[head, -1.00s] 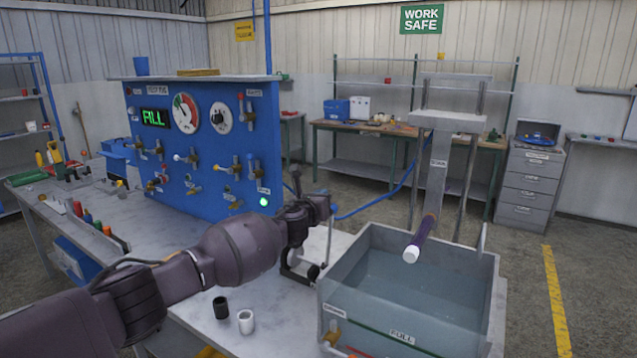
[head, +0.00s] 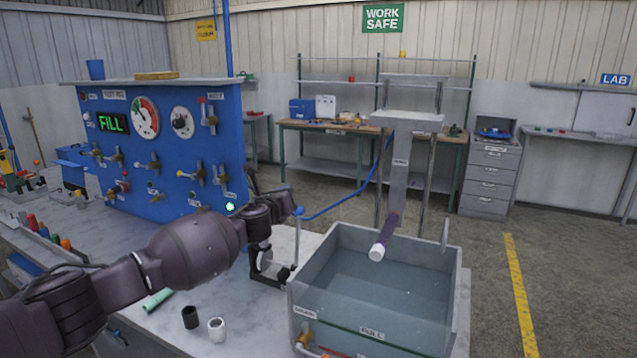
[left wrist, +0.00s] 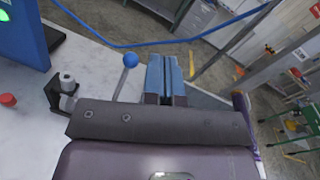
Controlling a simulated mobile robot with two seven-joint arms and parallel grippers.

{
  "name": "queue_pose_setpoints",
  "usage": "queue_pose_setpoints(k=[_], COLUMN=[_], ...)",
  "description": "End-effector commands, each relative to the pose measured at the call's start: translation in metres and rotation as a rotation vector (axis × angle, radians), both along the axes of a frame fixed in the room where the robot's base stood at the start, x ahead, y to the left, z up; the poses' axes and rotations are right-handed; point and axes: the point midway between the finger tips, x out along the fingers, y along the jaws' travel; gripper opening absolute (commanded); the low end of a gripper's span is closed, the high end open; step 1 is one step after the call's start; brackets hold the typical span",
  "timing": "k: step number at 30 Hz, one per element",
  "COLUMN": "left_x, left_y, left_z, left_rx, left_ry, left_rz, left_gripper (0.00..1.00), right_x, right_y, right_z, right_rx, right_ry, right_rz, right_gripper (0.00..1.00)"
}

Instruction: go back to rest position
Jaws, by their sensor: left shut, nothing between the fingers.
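My left arm comes in from the left in the head view and reaches over the table. My right gripper does not show in either view.
A blue panel (head: 150,165) with valves, gauges and a FILL display stands on the table. A water tank (head: 375,285) with a purple hose (head: 386,232) hanging over it is at right. Black and white cups (head: 217,329) stand near the front. A blue hose (left wrist: 120,45) runs beyond my fingers.

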Motion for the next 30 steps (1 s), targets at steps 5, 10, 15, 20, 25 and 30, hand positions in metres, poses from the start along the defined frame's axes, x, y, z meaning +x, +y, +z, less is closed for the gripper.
queue_pose_setpoints(k=[5, 10, 15, 20, 25, 30], left_x=[-0.009, -0.027, -0.058, -0.091, -0.13, -0.168], left_y=[-0.02, -0.052, -0.075, -0.082, -0.075, -0.056], left_z=[0.014, 0.04, 0.028, 0.0, -0.04, -0.08], left_rx=[-0.309, -0.631, -0.983, -1.314, -1.649, -1.94], left_ry=[0.064, 0.13, 0.263, 0.406, 0.545, 0.638], left_rz=[-0.047, -0.124, -0.181, -0.196, -0.167, -0.105], left_gripper=[0.0, 0.0, 0.0, 0.0, 0.0, 0.0], right_x=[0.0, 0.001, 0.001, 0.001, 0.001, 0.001], right_y=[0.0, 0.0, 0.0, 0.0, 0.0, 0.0], right_z=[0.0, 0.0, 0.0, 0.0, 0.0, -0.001], right_rx=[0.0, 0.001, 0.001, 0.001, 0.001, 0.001], right_ry=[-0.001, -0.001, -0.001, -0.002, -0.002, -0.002], right_rz=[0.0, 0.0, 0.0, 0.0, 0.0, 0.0], right_gripper=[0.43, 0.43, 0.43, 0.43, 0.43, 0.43])
